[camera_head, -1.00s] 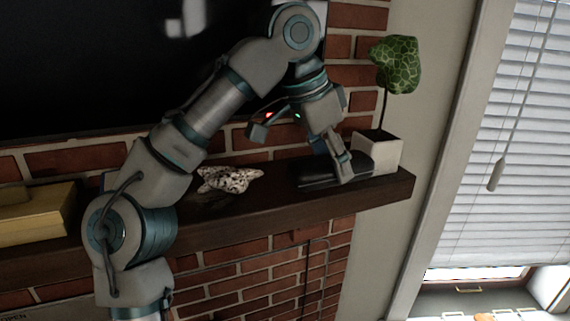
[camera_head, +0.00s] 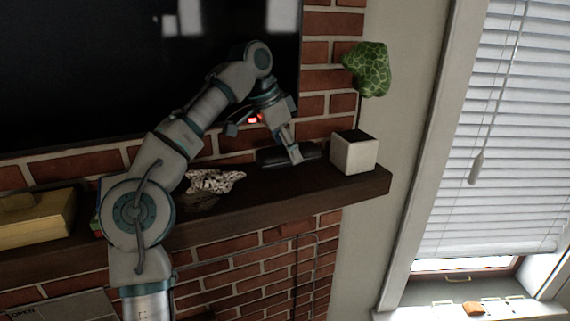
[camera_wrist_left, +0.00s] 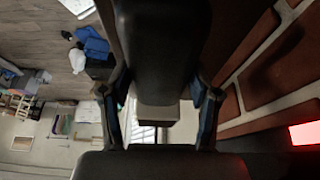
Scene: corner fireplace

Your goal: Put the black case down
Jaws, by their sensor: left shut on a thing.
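The black case (camera_head: 310,150) is a long dark shape at the mantel's right part, close to the brick wall. My left gripper (camera_head: 294,155) reaches down from above and is shut on it. In the left wrist view the case (camera_wrist_left: 160,50) runs as a dark rounded bar between the two fingers of my left gripper (camera_wrist_left: 161,95). The wooden mantel (camera_head: 290,195) is below the case; I cannot tell whether the case touches it. My right gripper is not in view.
A white square planter (camera_head: 354,154) with a green plant (camera_head: 368,70) stands right of the case, near the mantel's end. A speckled ornament (camera_head: 213,181) lies to the left. A yellow box (camera_head: 35,220) sits farther left. A dark screen (camera_head: 120,60) hangs above.

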